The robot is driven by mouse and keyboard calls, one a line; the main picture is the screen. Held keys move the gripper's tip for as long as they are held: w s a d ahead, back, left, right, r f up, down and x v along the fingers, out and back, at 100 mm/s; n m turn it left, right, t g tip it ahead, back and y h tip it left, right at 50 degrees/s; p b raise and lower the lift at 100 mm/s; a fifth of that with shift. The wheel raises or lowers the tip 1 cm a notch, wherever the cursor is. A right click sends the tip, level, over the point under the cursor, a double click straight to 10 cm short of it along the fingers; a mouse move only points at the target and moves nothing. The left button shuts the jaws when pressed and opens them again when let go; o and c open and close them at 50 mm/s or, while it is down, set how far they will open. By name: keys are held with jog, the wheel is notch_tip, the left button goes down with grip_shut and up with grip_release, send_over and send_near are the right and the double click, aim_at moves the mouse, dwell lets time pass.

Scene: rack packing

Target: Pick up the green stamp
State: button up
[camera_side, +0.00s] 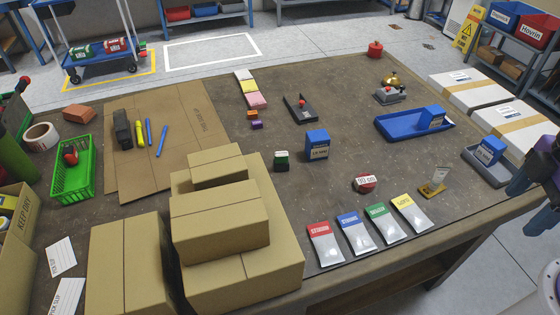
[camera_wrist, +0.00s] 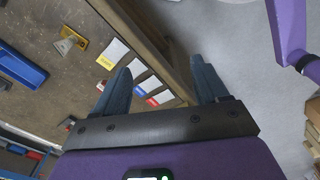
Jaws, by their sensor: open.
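A small dark and green block (camera_side: 281,160) that looks like the green stamp stands on the table near its middle, left of a blue box (camera_side: 317,145) and apart from it. It is too small to read in detail, and I do not see it in the wrist view. My gripper (camera_wrist: 161,75) is open and empty, its two dark fingers spread wide over the table's edge and the floor. In the side view it shows at the far right edge, partly cut off, well away from the green block.
Stacked cardboard boxes (camera_side: 220,215) stand left of the green block. Several coloured packets (camera_side: 355,232) lie at the front edge, with a red round item (camera_side: 364,183) behind them. A blue tray (camera_side: 392,127) lies to the right. The tabletop around the green block is mostly clear.

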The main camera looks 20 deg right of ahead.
jog(key=n+t+h, duration=0.3)
jog(key=n+t, duration=0.9)
jog(key=n, duration=0.9)
send_over(282, 154)
jog(key=s, duration=0.2)
notch_tip(282, 154, down, 15)
jog(key=f, duration=0.6)
jog(key=shift+s+a+f, duration=0.2)
jog(key=shift+a+f, duration=0.1)
jog(key=shift+f, duration=0.05)
jog(key=shift+x, duration=2.5)
jog(key=shift+r, duration=0.1)
jog(key=c, duration=1.1)
